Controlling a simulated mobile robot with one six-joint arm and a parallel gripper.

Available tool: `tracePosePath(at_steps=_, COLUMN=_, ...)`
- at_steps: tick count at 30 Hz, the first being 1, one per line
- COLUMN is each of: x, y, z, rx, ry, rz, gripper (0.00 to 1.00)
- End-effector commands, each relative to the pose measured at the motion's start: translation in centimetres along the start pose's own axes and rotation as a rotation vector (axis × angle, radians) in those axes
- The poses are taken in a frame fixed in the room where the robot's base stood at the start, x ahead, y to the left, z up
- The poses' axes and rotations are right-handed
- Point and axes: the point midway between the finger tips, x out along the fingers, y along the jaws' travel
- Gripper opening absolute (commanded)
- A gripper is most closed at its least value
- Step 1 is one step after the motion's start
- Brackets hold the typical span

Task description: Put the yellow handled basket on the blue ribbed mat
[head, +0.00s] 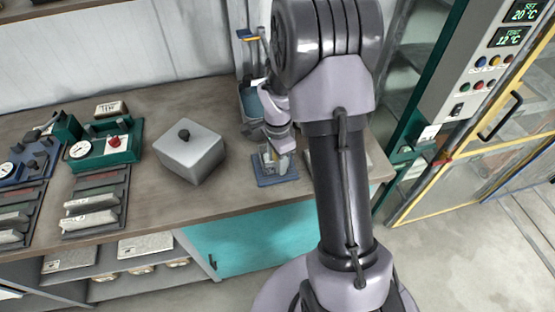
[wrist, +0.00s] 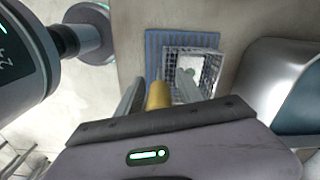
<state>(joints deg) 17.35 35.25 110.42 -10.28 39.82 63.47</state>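The basket is a pale grid-walled box with a yellow handle. In the wrist view the basket (wrist: 212,66) rests on the blue ribbed mat (wrist: 157,48), toward one side of it. Its yellow handle (wrist: 158,94) stands between the two fingers of my gripper (wrist: 161,92). The fingers look apart, with a small gap beside the handle. In the head view my gripper (head: 279,143) is low over the basket (head: 283,162), which it partly hides. The mat (head: 266,181) lies near the bench's front edge.
A grey lidded box with a black knob (head: 190,152) stands left of the mat. A bin with a blue-green inside (head: 250,103) is behind it. A yellow-framed cabinet door (head: 480,140) is at the right.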

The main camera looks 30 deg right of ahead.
Motion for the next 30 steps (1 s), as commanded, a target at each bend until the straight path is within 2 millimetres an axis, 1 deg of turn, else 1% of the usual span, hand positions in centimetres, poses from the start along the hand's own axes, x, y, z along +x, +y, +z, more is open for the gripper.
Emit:
tracePosePath(at_steps=8, x=-0.2, y=0.0, z=0.0, rx=0.000, ry=0.000, rz=0.000, gripper=0.44)
tracePosePath(at_steps=11, x=-1.4, y=-0.1, z=0.0, rx=0.000, ry=0.001, rz=-0.002, gripper=0.44)
tracePosePath(at_steps=14, x=-4.2, y=-0.1, z=0.0, rx=-0.001, ry=0.001, rz=-0.005, gripper=0.44)
tracePosePath(at_steps=15, x=-5.5, y=-0.1, z=0.0, rx=0.000, ry=0.001, rz=-0.005, gripper=0.44)
tracePosePath(at_steps=19, x=-9.1, y=-0.1, z=0.0, rx=-0.001, ry=0.001, rz=-0.003, gripper=0.44)
tracePosePath(at_steps=21, x=-10.6, y=-0.1, z=0.0, rx=0.000, ry=0.001, rz=-0.003, gripper=0.44)
tracePosePath(at_steps=26, x=-12.6, y=0.1, z=0.2, rx=-0.011, ry=0.001, rz=-0.006, gripper=0.44)
tracePosePath(at_steps=28, x=-14.8, y=0.6, z=1.3, rx=-0.072, ry=0.001, rz=-0.039, gripper=0.44)
tracePosePath(at_steps=29, x=-16.2, y=1.1, z=2.2, rx=-0.120, ry=0.002, rz=-0.063, gripper=0.44)
tracePosePath(at_steps=30, x=-18.5, y=2.0, z=3.7, rx=-0.206, ry=0.005, rz=-0.105, gripper=0.44)
